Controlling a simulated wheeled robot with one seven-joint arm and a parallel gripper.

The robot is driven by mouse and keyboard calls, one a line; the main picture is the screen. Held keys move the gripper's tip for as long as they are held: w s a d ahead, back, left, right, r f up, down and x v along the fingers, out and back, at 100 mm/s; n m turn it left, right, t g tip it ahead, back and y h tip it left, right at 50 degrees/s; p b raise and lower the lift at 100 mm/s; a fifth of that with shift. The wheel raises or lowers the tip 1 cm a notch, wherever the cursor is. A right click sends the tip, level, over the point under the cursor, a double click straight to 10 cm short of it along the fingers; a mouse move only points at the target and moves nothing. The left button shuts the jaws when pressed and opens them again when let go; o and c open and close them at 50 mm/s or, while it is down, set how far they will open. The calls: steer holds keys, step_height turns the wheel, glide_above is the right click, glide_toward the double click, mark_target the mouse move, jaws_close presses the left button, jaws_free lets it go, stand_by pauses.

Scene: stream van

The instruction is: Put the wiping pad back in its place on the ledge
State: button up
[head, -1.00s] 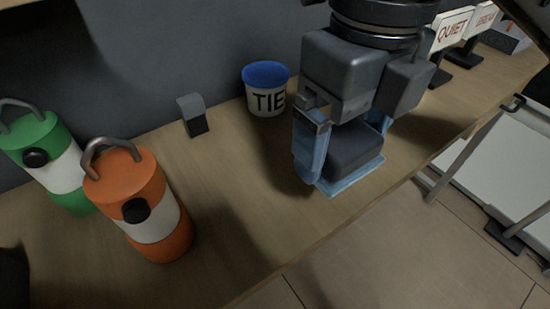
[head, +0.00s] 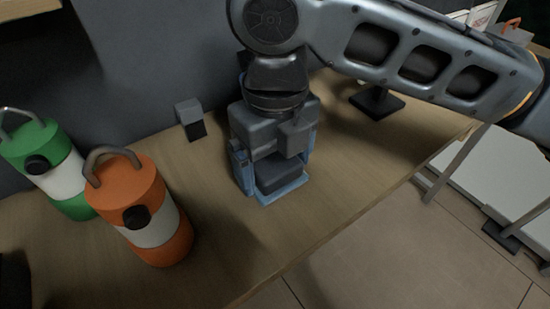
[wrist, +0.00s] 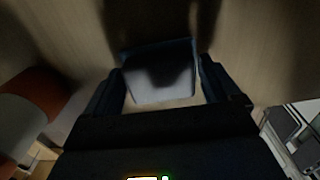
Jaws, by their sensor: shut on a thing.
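The wiping pad (head: 280,180) is a dark grey block on a light blue base. My gripper (head: 274,162), with blue fingers, is shut on it from above. The pad is roughly level, low over the wooden ledge (head: 335,190); I cannot tell whether its base touches the wood. In the wrist view the pad (wrist: 160,75) sits between the two dark fingers, with a shadow across it. No marked place for the pad can be made out; the wood directly under and behind my gripper is hidden.
An orange-and-white canister (head: 150,220) and a green-and-white one (head: 45,165) stand at the left. A small grey block (head: 190,119) stands by the wall. A black sign base (head: 377,102) is to the right.

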mark_target(275, 163)
steer(key=o, duration=0.7)
steer(key=shift+f, duration=0.1)
steer(key=shift+c, duration=0.2)
step_height(275, 163, up, 12)
